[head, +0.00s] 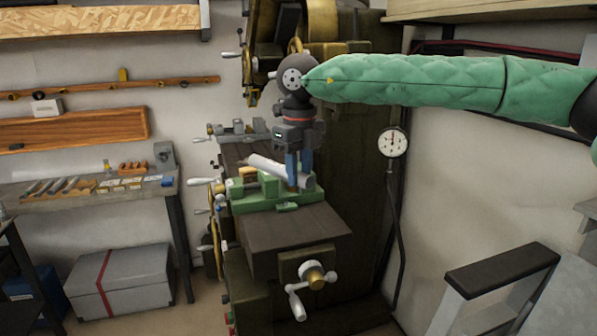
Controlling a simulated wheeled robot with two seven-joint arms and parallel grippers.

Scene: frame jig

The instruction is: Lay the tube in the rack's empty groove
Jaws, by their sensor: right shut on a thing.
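A pale grey tube (264,166) slants from upper left to lower right above the green vise-like fixture (252,203) on the machine table. My right gripper (298,182) points down with its blue fingers shut on the tube near its right end. I cannot tell whether the tube touches the fixture below it. No rack with an empty groove can be made out clearly; the green fixture may be it, and the tube and gripper hide part of its top. My left gripper is not in view.
The fixture stands on a dark machine table (300,228) with a crank handle (297,302) in front. A bench (90,190) with small tools is at left, a grey box (121,282) below it. A dial gauge (393,142) and a step stool (502,270) are at right.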

